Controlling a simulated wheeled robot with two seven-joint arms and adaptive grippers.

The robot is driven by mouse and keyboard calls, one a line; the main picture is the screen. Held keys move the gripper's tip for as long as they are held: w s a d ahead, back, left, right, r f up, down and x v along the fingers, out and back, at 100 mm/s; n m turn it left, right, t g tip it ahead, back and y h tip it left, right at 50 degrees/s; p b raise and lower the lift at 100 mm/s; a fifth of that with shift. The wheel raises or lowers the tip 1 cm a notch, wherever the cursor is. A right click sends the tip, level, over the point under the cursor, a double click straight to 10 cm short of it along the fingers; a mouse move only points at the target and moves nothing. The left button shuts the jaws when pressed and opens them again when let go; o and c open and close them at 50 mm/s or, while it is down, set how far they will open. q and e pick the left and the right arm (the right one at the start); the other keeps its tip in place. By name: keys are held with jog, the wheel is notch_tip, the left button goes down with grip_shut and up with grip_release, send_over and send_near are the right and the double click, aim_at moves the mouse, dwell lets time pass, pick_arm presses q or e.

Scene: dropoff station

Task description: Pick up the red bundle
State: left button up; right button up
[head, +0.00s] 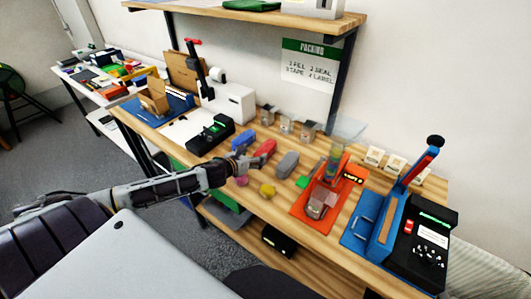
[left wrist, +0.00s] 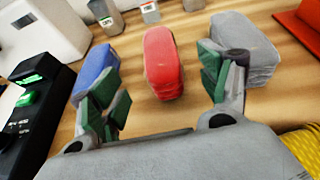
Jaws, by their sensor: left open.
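The red bundle (head: 265,149) lies on the wooden table between a blue bundle (head: 243,138) and a grey bundle (head: 286,163). In the left wrist view the red bundle (left wrist: 163,63) stands ahead of my left gripper (left wrist: 163,90), roughly centred between its green-padded fingers. The blue bundle (left wrist: 96,71) is partly behind the left finger, and the grey bundle (left wrist: 245,46) is partly behind the right finger. My left gripper (head: 232,168) is open and empty, at the near side of the bundles in the head view. My right gripper is not in view.
A black device (head: 210,133) stands left of the bundles. A yellow item (head: 267,190) and a pink item (head: 241,181) lie near the front edge. Several small containers (head: 286,124) stand behind. An orange station (head: 326,197) is to the right.

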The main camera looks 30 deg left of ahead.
aim_at(261, 151)
pick_arm(q)
jog(key=shift+x, duration=1.4)
jog(key=shift+w+f, duration=0.15)
jog(key=shift+x, duration=2.45)
jog(key=shift+f, duration=0.1)
jog(key=c, duration=1.2)
jog(key=shift+r+p, duration=0.3)
jog(key=shift+r, duration=4.7)
